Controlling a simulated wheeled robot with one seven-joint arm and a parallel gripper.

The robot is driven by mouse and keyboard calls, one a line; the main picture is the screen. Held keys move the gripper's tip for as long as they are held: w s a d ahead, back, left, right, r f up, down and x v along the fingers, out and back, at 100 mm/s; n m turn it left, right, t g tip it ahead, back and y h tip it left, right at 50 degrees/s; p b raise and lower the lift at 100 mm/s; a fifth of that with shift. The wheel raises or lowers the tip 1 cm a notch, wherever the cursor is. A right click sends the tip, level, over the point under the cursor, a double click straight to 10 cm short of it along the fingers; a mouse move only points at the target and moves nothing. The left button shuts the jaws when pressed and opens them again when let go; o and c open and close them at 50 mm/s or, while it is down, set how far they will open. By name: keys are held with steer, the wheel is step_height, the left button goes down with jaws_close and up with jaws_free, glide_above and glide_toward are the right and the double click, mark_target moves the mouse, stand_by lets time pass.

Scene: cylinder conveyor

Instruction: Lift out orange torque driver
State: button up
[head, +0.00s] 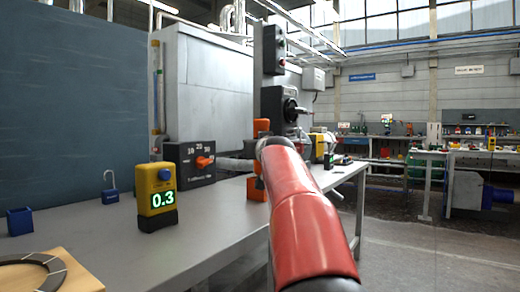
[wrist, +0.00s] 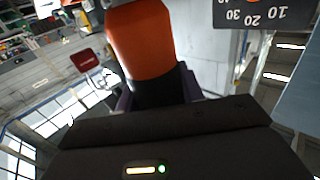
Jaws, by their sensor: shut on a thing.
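The orange torque driver (wrist: 140,40), orange with a black section, fills the upper middle of the wrist view. My gripper (wrist: 158,92) is shut on its black section, with dark purple fingers on either side. The driver's far end runs out of that view, so I cannot see whether it touches anything. In the head view my red arm hides most of the gripper. Small orange parts show just left of the arm's end, above the bench; I cannot tell whether they belong to the driver.
On the grey bench (head: 190,252) stand a yellow meter (head: 157,198) reading 0.3, a dark dial box (head: 184,165) with an orange knob, a blue padlock (head: 110,189) and a blue cup (head: 19,221). A wooden board (head: 75,275) lies front left. Open floor is at right.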

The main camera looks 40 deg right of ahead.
mark_target(260, 129)
steer(key=shift+r+p, duration=1.9)
steer(key=shift+r, duration=0.65)
steer(key=shift+s+a, duration=0.1)
steer(key=shift+s, duration=0.05)
